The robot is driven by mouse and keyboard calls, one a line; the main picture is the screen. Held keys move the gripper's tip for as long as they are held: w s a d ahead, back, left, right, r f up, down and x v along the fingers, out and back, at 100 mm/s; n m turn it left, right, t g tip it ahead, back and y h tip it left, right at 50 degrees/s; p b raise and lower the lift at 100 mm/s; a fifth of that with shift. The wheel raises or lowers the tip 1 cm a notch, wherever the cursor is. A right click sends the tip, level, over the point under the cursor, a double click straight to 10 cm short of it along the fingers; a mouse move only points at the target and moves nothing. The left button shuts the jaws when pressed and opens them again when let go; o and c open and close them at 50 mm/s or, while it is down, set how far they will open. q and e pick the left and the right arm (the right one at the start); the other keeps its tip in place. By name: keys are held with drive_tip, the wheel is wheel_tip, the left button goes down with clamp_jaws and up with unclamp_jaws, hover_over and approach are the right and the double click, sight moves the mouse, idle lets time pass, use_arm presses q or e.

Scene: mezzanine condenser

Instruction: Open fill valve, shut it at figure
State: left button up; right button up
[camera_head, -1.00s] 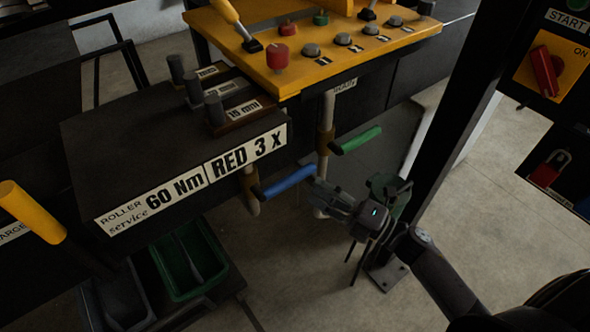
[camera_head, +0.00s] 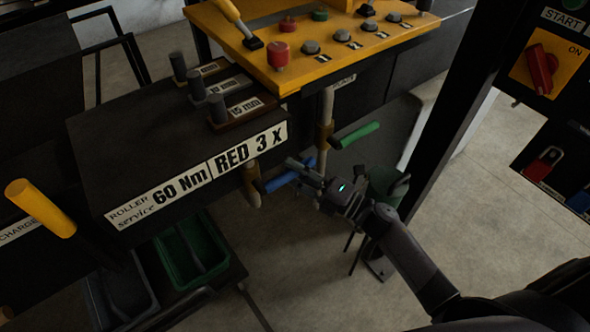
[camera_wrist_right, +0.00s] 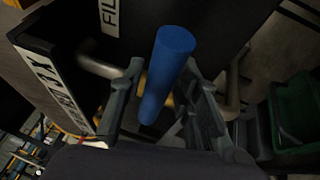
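A blue valve handle (camera_head: 290,176) sticks out from a pipe with a brass-coloured body (camera_head: 250,180) under the front of the dark cabinet. In the right wrist view the blue handle (camera_wrist_right: 168,72) stands between my right gripper's fingers, and a partly cut-off label beginning "FIL" (camera_wrist_right: 109,14) shows behind. My right gripper (camera_head: 309,171) is at the handle's outer end. Its fingers (camera_wrist_right: 160,90) are spread on both sides of the handle, with gaps showing. A green handle (camera_head: 357,134) sits on the pipe to the right. My left gripper is out of view.
The cabinet plate (camera_head: 197,184) reads "60 Nm" and "RED 3 x". A yellow panel (camera_head: 300,75) with knobs stands above. A yellow lever (camera_head: 40,207) is at left. Green (camera_head: 190,250) and dark bins sit below. A dark post (camera_head: 440,130) rises right of my gripper.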

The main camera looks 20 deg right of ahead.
clamp_jaws()
idle(0.6)
